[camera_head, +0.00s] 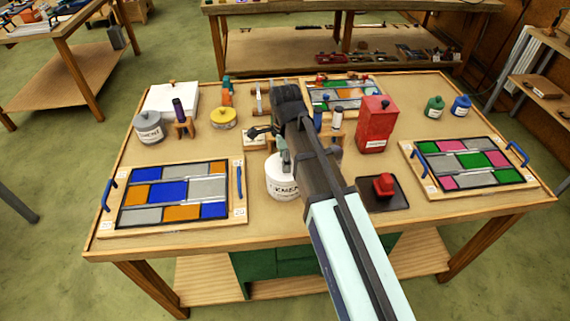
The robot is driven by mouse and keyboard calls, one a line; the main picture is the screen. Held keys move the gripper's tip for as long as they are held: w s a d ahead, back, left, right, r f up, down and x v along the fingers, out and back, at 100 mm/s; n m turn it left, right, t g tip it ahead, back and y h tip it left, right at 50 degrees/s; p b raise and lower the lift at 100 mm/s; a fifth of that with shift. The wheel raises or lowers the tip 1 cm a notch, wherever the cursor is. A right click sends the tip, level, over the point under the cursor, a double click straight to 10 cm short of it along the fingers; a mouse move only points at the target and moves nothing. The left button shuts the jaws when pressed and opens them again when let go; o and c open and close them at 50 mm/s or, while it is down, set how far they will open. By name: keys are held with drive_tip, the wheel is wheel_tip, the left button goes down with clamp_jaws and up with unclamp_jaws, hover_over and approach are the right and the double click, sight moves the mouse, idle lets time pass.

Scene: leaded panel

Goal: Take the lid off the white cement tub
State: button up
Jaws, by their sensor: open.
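The white cement tub (283,188) stands upright on the workbench near the middle, with dark lettering on its front. My arm crosses in front of its right side and hides part of it. My gripper (282,152) is directly over the tub's top, pointing down, and is open. The tub's lid and its knob are mostly hidden behind the gripper and arm. I cannot tell whether the fingers touch the lid.
A grey cement tub (148,128) stands at the left. Leaded panels in wooden trays lie left (174,193), right (471,163) and behind. A red canister (376,124) and a dark plate with a red block (384,187) are right of the tub. Free bench lies in front.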

drive_tip(key=shift+f, duration=0.3)
clamp_jaws()
idle(0.3)
